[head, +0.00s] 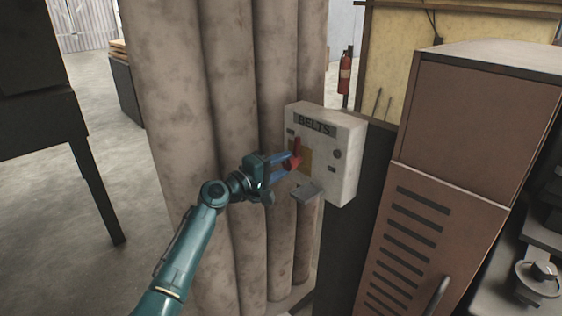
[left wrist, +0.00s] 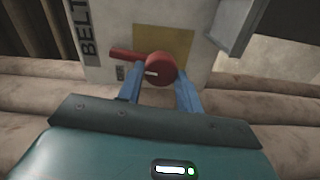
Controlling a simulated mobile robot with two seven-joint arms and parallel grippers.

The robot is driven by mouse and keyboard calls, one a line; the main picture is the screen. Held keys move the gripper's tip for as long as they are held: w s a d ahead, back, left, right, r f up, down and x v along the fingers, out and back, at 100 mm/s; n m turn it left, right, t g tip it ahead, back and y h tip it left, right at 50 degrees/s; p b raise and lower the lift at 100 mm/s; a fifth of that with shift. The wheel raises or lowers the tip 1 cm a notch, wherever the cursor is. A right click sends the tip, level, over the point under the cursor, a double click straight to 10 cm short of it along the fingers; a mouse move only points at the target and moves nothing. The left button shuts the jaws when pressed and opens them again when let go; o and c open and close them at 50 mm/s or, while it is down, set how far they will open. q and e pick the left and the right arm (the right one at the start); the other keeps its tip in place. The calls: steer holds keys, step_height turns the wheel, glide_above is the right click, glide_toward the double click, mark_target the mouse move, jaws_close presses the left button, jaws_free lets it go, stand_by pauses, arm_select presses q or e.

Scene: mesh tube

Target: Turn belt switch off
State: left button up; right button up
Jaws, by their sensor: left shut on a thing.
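The gripper is shut on the handle. The handle partly covers a yellowish plate (left wrist: 166,43). My right gripper is in neither view.
The fluted column (head: 225,120) stands right behind my left arm. A grey flap (head: 307,191) juts from the box's lower front. A brown cabinet (head: 450,170) with slots is close on the right. A dark table (head: 50,125) stands at left. Open floor lies between.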

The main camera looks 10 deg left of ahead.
arm_select(q)
steer(key=shift+n, duration=0.6)
steer(key=shift+p, duration=0.3)
steer(key=o, duration=1)
steer(key=shift+s+a, duration=0.1)
steer(key=b+v, duration=0.1)
steer(key=v, duration=1.2)
